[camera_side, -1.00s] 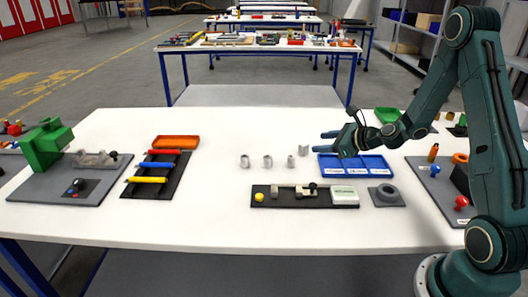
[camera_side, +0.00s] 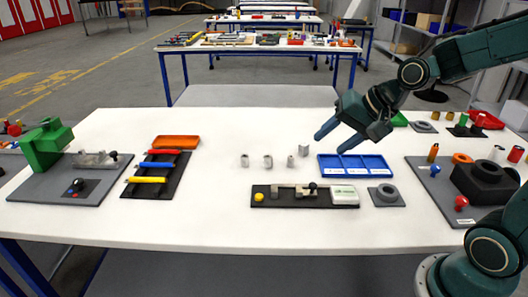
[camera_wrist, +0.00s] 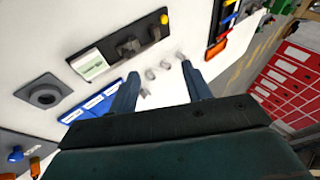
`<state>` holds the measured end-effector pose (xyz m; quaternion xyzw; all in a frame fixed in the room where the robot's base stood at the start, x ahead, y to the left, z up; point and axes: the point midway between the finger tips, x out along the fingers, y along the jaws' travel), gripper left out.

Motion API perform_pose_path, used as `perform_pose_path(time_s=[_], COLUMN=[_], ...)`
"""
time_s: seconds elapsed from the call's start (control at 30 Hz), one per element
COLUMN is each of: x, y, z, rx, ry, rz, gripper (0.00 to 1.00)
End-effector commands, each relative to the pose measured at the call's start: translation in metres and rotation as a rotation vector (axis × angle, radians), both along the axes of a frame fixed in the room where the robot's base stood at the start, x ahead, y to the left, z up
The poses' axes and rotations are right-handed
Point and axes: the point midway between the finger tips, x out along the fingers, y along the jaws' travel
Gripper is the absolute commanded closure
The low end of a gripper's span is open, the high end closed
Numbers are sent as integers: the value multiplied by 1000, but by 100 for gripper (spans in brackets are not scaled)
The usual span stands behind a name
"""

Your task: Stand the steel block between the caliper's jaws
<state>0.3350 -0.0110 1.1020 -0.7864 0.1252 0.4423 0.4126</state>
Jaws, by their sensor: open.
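The caliper (camera_side: 304,196) lies on the white table in the side view, a dark bar with a yellow knob at its left, grey jaws in the middle and a white display box at its right. It also shows in the wrist view (camera_wrist: 120,47). Several small grey pieces stand behind it, among them one piece (camera_side: 268,161) and another (camera_side: 303,150); I cannot tell which is the steel block. My gripper (camera_side: 330,143) is open and empty, above the table near the rightmost grey piece. In the wrist view its fingers (camera_wrist: 160,72) are spread, with grey pieces between and beyond them.
A blue tray (camera_side: 355,175) lies just below and right of my gripper. A grey plate with a ring (camera_side: 387,195) is right of the caliper. A black rack (camera_side: 157,177) with coloured rods and an orange tray (camera_side: 176,142) stand at left.

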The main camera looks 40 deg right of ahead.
Motion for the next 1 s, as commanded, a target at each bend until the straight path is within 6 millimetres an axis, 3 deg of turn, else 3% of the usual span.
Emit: perform_pose_path(time_s=[0.3,0.6,0.8,1.0], x=[-72,-136,-155,-157], y=[14,13,12,11], z=[29,41,42,42], rx=[-333,-546,-595,-600], ry=[13,39,50,52], rz=[330,581,654,663], gripper=[51,51,51,47])
